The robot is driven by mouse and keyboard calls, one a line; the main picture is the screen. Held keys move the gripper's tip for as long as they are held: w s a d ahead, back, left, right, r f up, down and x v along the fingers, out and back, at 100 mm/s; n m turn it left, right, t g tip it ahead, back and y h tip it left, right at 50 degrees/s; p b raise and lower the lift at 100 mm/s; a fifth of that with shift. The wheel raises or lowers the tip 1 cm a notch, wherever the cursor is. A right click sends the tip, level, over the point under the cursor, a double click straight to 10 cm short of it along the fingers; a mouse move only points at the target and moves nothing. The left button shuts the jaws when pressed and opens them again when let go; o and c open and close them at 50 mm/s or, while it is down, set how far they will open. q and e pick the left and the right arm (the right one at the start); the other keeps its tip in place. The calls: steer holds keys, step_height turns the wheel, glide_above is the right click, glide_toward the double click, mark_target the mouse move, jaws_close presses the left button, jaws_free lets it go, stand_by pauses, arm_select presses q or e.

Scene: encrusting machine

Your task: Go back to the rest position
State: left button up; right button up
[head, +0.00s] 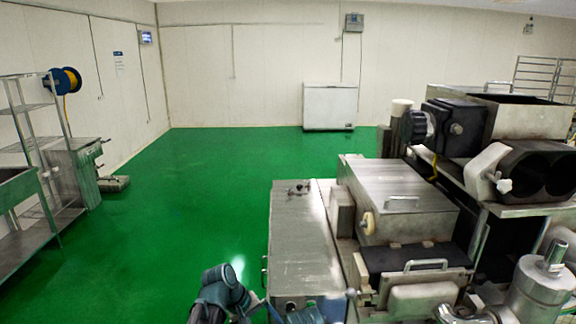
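The encrusting machine (403,185) stands at the right in the head view, with metal covers, handles, a black drive unit and a hopper on top. A dark blue-grey link of one of my arms shows at the bottom centre, left of the machine's metal cabinet. A small blue part, which I cannot identify for sure, shows at the bottom edge in front of the cabinet. Neither gripper's fingers show in this view, so I cannot see if they hold anything.
A metal cabinet (300,240) adjoins the machine on its left. Shelving (25,145) and a steel table (20,255) line the left wall. A white chest freezer (330,107) stands at the back wall. The green floor (170,210) between is clear.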

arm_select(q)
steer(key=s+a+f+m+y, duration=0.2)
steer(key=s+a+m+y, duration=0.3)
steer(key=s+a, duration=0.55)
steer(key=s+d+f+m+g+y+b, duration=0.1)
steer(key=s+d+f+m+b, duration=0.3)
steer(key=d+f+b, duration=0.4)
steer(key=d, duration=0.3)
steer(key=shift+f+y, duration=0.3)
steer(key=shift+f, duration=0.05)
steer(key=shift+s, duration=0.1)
